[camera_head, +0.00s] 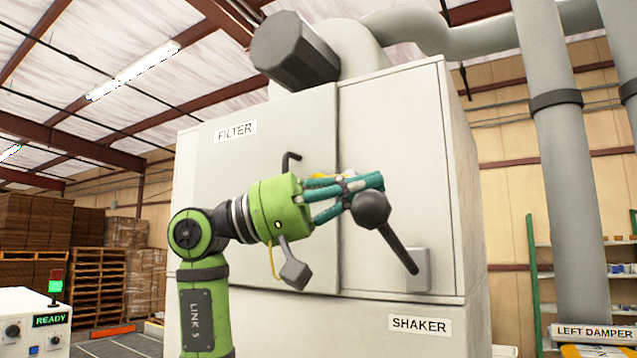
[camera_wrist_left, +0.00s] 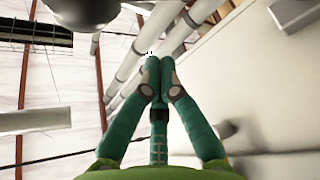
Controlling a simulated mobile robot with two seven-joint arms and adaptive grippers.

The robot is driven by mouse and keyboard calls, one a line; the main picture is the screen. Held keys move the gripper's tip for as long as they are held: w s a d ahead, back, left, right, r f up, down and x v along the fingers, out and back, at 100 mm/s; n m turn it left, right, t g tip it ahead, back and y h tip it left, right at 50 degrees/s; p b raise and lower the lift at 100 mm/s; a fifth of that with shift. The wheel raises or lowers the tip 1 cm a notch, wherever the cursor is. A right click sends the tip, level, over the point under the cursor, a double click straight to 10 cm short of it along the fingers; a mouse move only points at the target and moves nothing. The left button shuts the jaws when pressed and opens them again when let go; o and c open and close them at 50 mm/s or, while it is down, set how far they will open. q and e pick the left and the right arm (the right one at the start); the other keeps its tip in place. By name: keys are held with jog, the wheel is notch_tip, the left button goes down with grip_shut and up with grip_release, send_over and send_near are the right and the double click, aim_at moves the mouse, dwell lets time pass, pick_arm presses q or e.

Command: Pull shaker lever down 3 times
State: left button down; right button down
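The shaker lever (camera_head: 397,247) is a dark rod with a round black knob (camera_head: 370,210). It rises up and left from a pale bracket (camera_head: 419,270) on the cabinet, above the SHAKER label (camera_head: 420,325). My left gripper (camera_head: 376,181) has teal fingers and is just behind the knob in the head view; the knob hides part of them. In the left wrist view the fingertips (camera_wrist_left: 158,68) meet with nothing between them. A dark rounded shape, likely the knob (camera_wrist_left: 85,10), shows at the top left there, apart from the fingertips. My right gripper is not in view.
The grey cabinet (camera_head: 260,170) with a FILTER label (camera_head: 236,131) stands close behind my arm. A bent black handle (camera_head: 291,160) shows just above my gripper. A READY panel (camera_head: 40,325) stands at lower left. Ducts (camera_head: 565,170) and a shelf are at right.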

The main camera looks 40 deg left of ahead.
aim_at(353, 203)
pick_arm(q)
jog(key=s+f, duration=0.1)
jog(key=s+d, duration=0.1)
jog(key=shift+s+f, duration=0.35)
jog(key=shift+f, duration=0.05)
jog(key=shift+s+f, duration=0.25)
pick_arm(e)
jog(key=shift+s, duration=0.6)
pick_arm(q)
jog(key=shift+d, duration=0.1)
